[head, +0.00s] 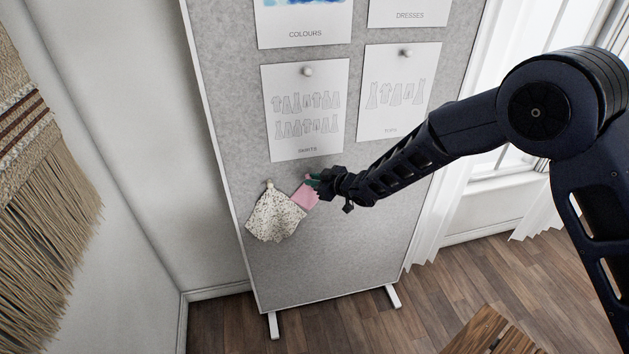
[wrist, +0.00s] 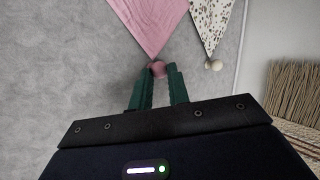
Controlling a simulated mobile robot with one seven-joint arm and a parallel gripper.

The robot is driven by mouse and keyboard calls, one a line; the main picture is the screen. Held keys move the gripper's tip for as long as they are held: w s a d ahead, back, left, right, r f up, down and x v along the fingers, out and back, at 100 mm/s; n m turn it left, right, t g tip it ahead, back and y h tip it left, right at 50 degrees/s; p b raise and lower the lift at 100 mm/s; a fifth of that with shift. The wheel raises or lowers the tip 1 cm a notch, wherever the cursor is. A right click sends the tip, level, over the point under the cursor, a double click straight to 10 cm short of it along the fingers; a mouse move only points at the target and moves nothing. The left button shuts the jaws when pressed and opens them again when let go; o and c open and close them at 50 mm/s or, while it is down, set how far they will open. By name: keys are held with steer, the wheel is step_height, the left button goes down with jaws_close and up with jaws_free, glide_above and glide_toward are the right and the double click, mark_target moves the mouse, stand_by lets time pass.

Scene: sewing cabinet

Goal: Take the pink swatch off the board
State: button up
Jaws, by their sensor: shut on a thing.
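The pink swatch (head: 305,197) hangs low on the grey pinboard (head: 340,245), beside a speckled swatch (head: 274,216). In the wrist view the pink swatch (wrist: 148,22) hangs from a corner with a round pink pin (wrist: 157,68) at it. My gripper (head: 315,182) is at the top of the pink swatch and partly hides it in the head view. In the wrist view its green fingers (wrist: 160,73) are shut on the pink pin's head. Whether the pin is still in the board cannot be told.
The speckled swatch hangs from its own pale pin (head: 269,184), close to the left of my gripper in the head view. Paper sheets (head: 306,112) are pinned above. A woven wall hanging (head: 45,190) is at far left. A wooden slatted top (head: 492,333) stands at lower right.

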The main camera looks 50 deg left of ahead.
steer(key=shift+s+d, duration=0.3)
steer(key=shift+d, duration=0.45)
steer(key=shift+s+d, duration=0.3)
steer(key=shift+d, duration=0.45)
steer(key=s+d, duration=0.3)
steer(key=d, duration=0.6)
steer(key=shift+s, duration=0.35)
stand_by(0.4)
stand_by(0.4)
